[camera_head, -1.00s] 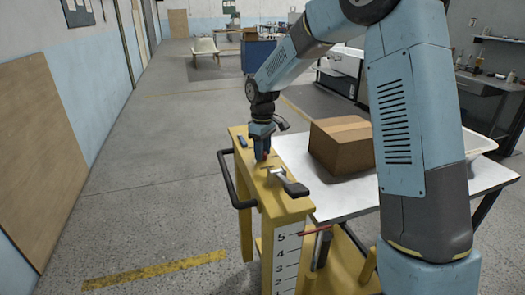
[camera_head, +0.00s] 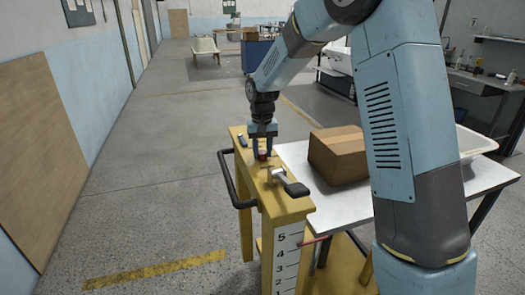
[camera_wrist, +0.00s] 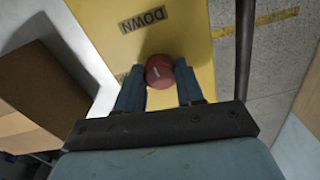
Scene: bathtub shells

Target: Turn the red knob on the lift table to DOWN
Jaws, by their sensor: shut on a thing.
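The lift table's yellow control post (camera_head: 288,207) stands in the middle of the head view. The red knob (camera_head: 263,155) is on its top, and it also shows in the wrist view (camera_wrist: 161,72) with a small pale mark on its face. My gripper (camera_head: 264,153) points down over the post, shut on the knob, with one blue finger on each side in the wrist view (camera_wrist: 159,80). The DOWN label (camera_wrist: 143,20) lies beyond the knob. Another label is mostly hidden by the left finger. I cannot tell exactly where the knob points.
A grey-handled lever (camera_head: 290,185) stands on the post just in front of the knob. A black rail (camera_head: 230,180) runs along its left side. A cardboard box (camera_head: 338,155) sits on the white table top (camera_head: 340,200) to the right. The floor at left is clear.

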